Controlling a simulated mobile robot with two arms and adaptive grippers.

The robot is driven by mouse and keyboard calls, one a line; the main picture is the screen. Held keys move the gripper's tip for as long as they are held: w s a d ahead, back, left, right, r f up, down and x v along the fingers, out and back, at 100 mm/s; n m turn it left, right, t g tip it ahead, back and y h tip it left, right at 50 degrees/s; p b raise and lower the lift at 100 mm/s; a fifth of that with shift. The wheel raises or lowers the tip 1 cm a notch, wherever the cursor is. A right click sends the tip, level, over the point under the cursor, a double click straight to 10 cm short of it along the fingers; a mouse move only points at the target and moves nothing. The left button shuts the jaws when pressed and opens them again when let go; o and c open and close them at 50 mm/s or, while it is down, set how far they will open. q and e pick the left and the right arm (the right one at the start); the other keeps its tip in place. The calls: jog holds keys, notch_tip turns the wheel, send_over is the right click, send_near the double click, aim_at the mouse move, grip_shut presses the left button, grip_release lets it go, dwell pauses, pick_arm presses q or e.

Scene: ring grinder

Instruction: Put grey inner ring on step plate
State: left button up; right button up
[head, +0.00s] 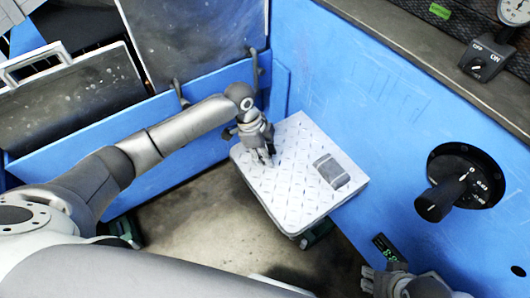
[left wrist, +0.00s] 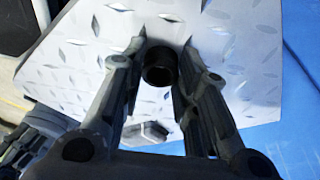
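The step plate (head: 305,205) is a light grey diamond-tread plate beside the blue wall; it also fills much of the left wrist view (left wrist: 245,85). My left gripper (head: 263,158) is low over the plate's far left part. In the left wrist view, a small dark grey ring (left wrist: 160,67) sits between the fingertips of my left gripper (left wrist: 161,62), with a finger against each side. Whether the ring touches the plate is hard to tell. The ring does not show clearly in the head view. My right gripper (head: 385,284) is partly in view at the bottom edge.
A dark grey block-like patch (head: 332,172) is on the plate's right part. A black knob (head: 440,198) sticks out of the blue wall at right. Blue panels (head: 175,140) stand behind the plate on the left. Much of the plate is bare.

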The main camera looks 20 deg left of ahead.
pick_arm(q)
jog(key=o, duration=0.4)
jog(key=shift+a+r, duration=0.1)
jog(key=shift+r, duration=0.35)
jog(key=shift+p+v, duration=1.45)
jog(key=shift+v, duration=4.25)
pick_arm(e)
notch_tip(320, 180, down, 10)
jog(key=shift+w+a+f+g, duration=0.15)
jog(key=shift+w+f+g, duration=0.1)
jog(key=shift+w+g, duration=0.05)
